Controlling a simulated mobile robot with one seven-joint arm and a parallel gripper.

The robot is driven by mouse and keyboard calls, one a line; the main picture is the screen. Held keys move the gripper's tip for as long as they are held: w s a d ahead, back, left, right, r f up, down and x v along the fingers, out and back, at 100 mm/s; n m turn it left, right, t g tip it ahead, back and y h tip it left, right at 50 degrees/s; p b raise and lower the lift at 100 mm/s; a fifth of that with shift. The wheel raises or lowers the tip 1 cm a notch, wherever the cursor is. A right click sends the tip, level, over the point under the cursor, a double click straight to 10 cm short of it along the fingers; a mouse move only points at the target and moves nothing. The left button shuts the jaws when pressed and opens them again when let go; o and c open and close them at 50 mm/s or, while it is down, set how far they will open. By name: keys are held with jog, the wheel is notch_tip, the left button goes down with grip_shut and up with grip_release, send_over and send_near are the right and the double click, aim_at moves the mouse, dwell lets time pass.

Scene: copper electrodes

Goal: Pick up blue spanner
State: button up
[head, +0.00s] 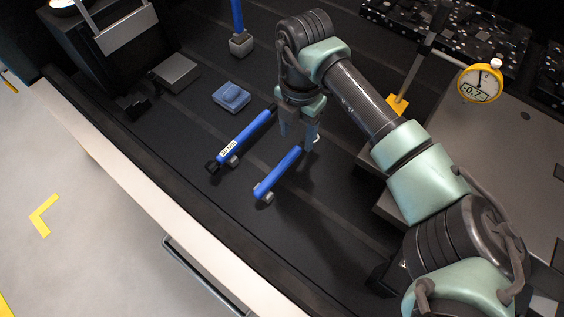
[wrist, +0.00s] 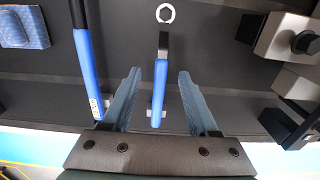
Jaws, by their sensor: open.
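The blue spanner (head: 278,174) lies on the black bench surface, with a blue handle and a grey block under its near end. In the wrist view the spanner (wrist: 159,82) runs between my two fingers, with a gap on each side. A pale ring (wrist: 165,13) lies in line with its dark far end; I cannot tell whether they join. My gripper (head: 298,133) is open, pointing down by the spanner's far end. I cannot tell the fingertips' exact height. My arm and fingers hide part of that end in the head view.
A second blue-handled tool with a white label (head: 240,139) lies parallel on the left. A blue block (head: 231,96) and a grey box (head: 176,72) sit farther left. A yellow dial gauge (head: 480,84) stands at right. The bench front edge is near.

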aim_at(296, 150)
jog(key=shift+s+f+p, duration=0.15)
jog(key=shift+f+p, duration=0.15)
jog(key=shift+f, duration=1.25)
jog(key=shift+s+f+p, duration=0.15)
jog(key=shift+f+p, duration=0.1)
jog(key=shift+f, duration=1.3)
jog(key=shift+c, duration=0.3)
grip_shut()
